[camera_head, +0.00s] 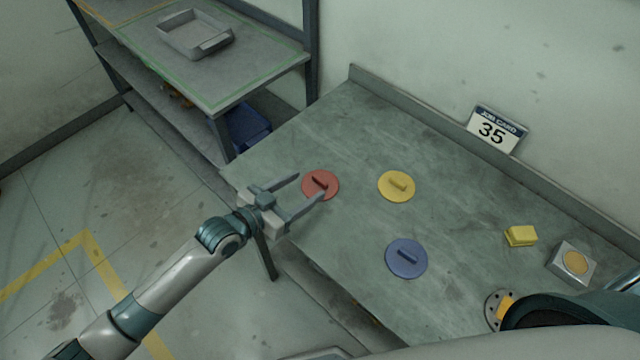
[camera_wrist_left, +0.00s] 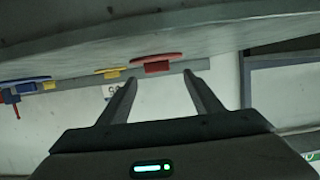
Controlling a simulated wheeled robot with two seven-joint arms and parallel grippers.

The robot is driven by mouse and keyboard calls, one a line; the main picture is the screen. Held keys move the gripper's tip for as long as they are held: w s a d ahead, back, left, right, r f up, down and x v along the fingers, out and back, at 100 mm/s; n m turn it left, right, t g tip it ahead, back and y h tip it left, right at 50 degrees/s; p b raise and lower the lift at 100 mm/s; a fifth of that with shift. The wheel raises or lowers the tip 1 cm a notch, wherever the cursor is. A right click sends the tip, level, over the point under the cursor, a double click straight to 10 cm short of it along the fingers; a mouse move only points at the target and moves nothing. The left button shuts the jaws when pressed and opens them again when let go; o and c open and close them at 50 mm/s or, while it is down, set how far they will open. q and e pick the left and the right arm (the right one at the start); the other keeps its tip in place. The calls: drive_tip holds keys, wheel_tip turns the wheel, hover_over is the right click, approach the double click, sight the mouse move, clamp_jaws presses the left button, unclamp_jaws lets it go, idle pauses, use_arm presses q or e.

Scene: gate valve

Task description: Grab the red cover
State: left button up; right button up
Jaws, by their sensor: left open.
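The red cover (camera_head: 313,190) is a flat disc with a raised bar handle. It lies near the left edge of the grey table, with the yellow and blue covers to its right. My left gripper (camera_head: 310,184) is open and empty, its two fingers pointing at the red cover from the left. In the left wrist view the red cover (camera_wrist_left: 157,65) shows beyond the open fingertips (camera_wrist_left: 161,76), roughly centred between them. I cannot tell whether a fingertip touches it. My right gripper is not in view.
The table (camera_head: 340,255) also holds a yellow cover (camera_head: 396,190), a blue cover (camera_head: 406,262), a yellow block (camera_head: 520,236), a grey box with a yellow disc (camera_head: 572,265) and a job card (camera_head: 496,130). A shelf with a grey tray (camera_head: 190,42) stands behind left.

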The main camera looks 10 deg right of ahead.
sight(319, 180)
use_arm(q)
drive_tip(key=x, duration=0.1)
drive_tip(key=b+x, duration=0.1)
drive_tip(key=x, duration=0.1)
drive_tip(key=shift+d+f+b, duration=0.25)
drive_tip(key=shift+d+b, duration=0.05)
drive_tip(key=shift+w+d+f, duration=0.1)
drive_tip(key=shift+w+d, duration=0.1)
drive_tip(key=shift+d, duration=0.15)
drive_tip(key=c, duration=1.1)
